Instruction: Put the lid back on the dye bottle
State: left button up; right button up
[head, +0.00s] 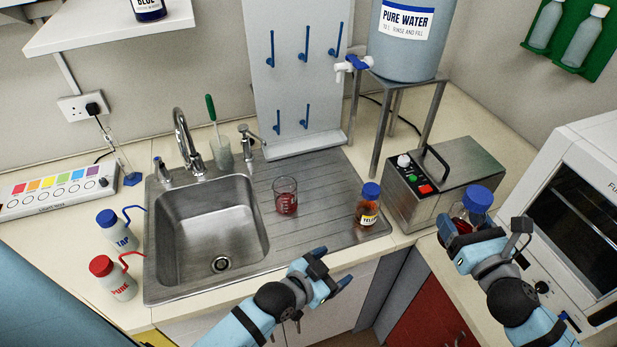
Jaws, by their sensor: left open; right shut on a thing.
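A bottle of dark red liquid (460,224) is at my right gripper (469,240), in front of the grey machine. My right gripper is shut on this bottle and hides its lower part. A blue lid (478,198) shows at the top of the bottle. I cannot tell whether the lid is fully seated, or whether the bottle touches the counter. Another bottle labelled yellow (367,212), with its own blue lid (371,190), stands upright on the drainboard. My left gripper (336,267) is open and empty over the counter's front edge.
A glass beaker (286,196) with red liquid stands on the drainboard (325,206), beside the sink (212,232). The grey machine (444,178) and a white appliance (575,205) flank the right gripper. Two wash bottles, tap (116,232) and pure (117,281), stand left.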

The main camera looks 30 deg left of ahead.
pick_arm(q)
jog(key=s+a+f+n+g+y, duration=0.2)
jog(key=s+a+f, duration=0.4)
jog(key=s+f, duration=0.3)
jog(key=shift+s+n, duration=0.4)
jog(key=shift+s, duration=0.8)
